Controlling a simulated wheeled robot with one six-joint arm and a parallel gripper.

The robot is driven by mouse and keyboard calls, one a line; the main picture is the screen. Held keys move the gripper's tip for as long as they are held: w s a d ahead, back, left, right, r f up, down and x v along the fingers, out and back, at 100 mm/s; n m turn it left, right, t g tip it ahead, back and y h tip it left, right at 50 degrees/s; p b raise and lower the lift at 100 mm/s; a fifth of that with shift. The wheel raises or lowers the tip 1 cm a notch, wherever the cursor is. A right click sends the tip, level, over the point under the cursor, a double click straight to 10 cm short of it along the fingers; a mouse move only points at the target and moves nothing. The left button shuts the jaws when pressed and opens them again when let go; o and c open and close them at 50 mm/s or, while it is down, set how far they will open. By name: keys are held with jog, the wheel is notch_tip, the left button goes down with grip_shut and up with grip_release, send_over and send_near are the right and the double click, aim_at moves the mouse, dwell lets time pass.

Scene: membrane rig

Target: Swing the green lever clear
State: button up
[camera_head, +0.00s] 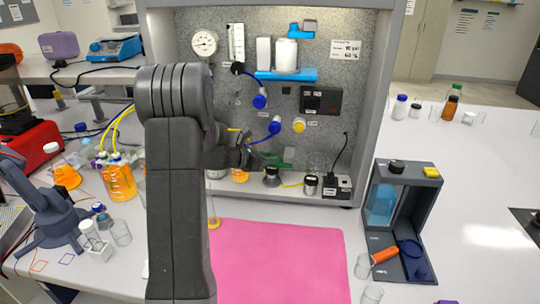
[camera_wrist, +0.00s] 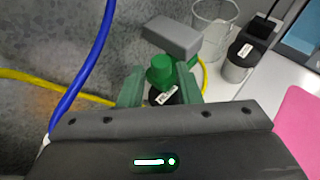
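In the wrist view a green round knob-like part (camera_wrist: 160,72) sits above a black base with a white label. A grey block (camera_wrist: 172,36) lies just beyond it; I cannot tell whether they are joined. My gripper (camera_wrist: 160,86) is open, its two green fingers apart on either side of the knob-like part. I cannot tell whether they touch it. In the head view my gripper (camera_head: 262,158) is low at the front of the grey panel. Small green pieces show there, too small to separate lever from fingers. My arm hides part of the panel.
A blue hose (camera_wrist: 88,62) and a yellow hose (camera_wrist: 30,78) run close to my gripper. A clear beaker (camera_wrist: 213,30) and a dark-lidded jar (camera_wrist: 240,62) stand at its right. A pink mat (camera_head: 280,262) lies clear in front of the panel (camera_head: 352,75).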

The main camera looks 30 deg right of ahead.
jog(key=shift+s+d+f, duration=0.1)
jog(key=shift+d+f, duration=0.05)
jog(key=shift+d, duration=0.3)
grip_shut()
jog(key=shift+s+f+b, duration=0.1)
jog(key=shift+f+b, duration=0.1)
jog(key=shift+b, duration=0.4)
jog(key=shift+s+a+r+n+t+b, duration=0.15)
jog(key=shift+s+n+t+b, duration=0.1)
jog(key=shift+n+t+b, duration=0.6)
grip_release()
jog(key=shift+r, duration=0.1)
jog(key=shift+a, duration=0.1)
